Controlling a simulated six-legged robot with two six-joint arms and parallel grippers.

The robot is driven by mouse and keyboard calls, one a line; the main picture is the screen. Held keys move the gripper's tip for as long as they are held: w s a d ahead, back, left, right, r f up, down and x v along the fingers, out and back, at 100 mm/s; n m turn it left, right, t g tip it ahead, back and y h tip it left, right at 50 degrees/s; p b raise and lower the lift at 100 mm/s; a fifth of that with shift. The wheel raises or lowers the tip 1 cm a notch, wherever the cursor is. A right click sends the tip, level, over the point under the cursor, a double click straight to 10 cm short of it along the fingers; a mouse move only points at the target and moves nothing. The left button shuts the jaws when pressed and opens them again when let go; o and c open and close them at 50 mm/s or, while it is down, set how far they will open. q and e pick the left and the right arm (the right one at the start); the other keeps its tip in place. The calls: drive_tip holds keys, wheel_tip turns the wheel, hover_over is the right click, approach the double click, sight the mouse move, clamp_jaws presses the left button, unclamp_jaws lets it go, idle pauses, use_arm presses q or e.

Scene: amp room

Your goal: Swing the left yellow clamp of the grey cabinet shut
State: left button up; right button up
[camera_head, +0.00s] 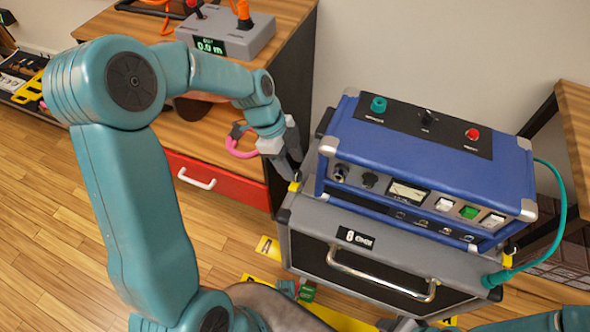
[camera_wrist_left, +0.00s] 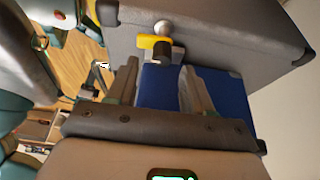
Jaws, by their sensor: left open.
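The grey cabinet (camera_head: 310,235) stands under the blue amplifier, with a silver handle across its dark front. Its left yellow clamp (camera_head: 294,186) is a small piece at the cabinet's upper left; in the left wrist view the yellow clamp (camera_wrist_left: 148,42) lies just beyond the fingertips, by a round metal knob and a dark cylinder. Whether it stands open cannot be told. My left gripper (camera_head: 290,160) is open and empty, pointing down just above the clamp; its two fingers also show in the left wrist view (camera_wrist_left: 158,80). Part of my right arm shows at the bottom right edge.
The blue amplifier (camera_head: 430,155) sits on the cabinet, close to the right of my left gripper. A teal cable (camera_head: 562,200) hangs at its right. A wooden desk (camera_head: 200,135) with a red drawer (camera_head: 220,180) and a grey meter box (camera_head: 225,35) stands at the left.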

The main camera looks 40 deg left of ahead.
sight(296, 184)
use_arm(q)
drive_tip(key=shift+x, duration=1.4)
clamp_jaws()
